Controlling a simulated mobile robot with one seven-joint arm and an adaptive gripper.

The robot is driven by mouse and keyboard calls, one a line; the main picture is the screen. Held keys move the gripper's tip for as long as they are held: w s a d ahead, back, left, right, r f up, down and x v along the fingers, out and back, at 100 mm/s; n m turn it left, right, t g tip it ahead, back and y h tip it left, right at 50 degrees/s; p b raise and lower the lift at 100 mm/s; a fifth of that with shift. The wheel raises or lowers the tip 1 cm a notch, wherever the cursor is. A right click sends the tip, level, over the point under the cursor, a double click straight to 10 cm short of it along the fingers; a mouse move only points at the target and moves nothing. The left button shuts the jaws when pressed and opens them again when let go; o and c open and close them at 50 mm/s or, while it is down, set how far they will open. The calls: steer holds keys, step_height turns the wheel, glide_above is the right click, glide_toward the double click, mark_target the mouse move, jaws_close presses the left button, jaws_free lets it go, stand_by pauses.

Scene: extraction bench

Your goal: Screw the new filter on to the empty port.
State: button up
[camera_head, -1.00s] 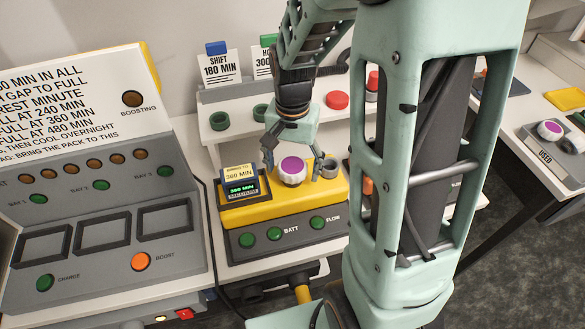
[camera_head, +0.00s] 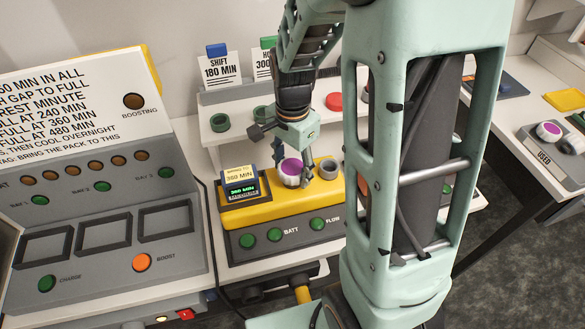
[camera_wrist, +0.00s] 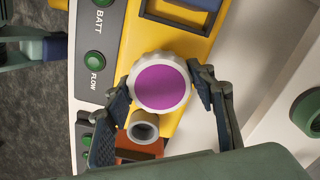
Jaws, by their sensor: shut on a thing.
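The filter (camera_head: 292,172), a white ribbed cap with a purple top, sits upright over the yellow top of the pump unit (camera_head: 262,214). In the wrist view the filter (camera_wrist: 161,83) is seen from above. My gripper (camera_head: 291,178) is shut on it, one finger on each side; the fingers also show in the wrist view (camera_wrist: 165,88). A grey open-topped port (camera_head: 328,168) stands right beside the filter, empty, and also shows in the wrist view (camera_wrist: 143,127). The filter hides what is under it, so I cannot tell how it is seated.
A tag stand with a green readout (camera_head: 243,188) is close on the filter's left. A white shelf (camera_head: 213,135) with green rings and a red cap (camera_head: 334,101) is behind. A USED tray (camera_head: 543,152) with purple-topped filters is far right. A charging console (camera_head: 100,230) fills the left.

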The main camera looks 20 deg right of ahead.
steer(key=m+p, duration=0.2)
steer(key=m, duration=0.4)
steer(key=shift+s+r, duration=0.1)
steer(key=shift+r, duration=0.05)
steer(key=m+p, duration=0.3)
steer(key=m, duration=0.1)
steer(key=shift+r, duration=0.1)
steer(key=m+p, duration=0.2)
steer(key=m, duration=0.1)
steer(key=shift+m, duration=0.3)
steer(key=shift+m+p, duration=0.45)
steer(key=shift+m, duration=0.25)
steer(key=shift+f+m+b, duration=0.3)
steer(key=shift+f+m, duration=0.05)
steer(key=shift+m, duration=0.45)
steer(key=m, duration=0.5)
steer(key=o, duration=1.3)
steer(key=shift+o, duration=0.2)
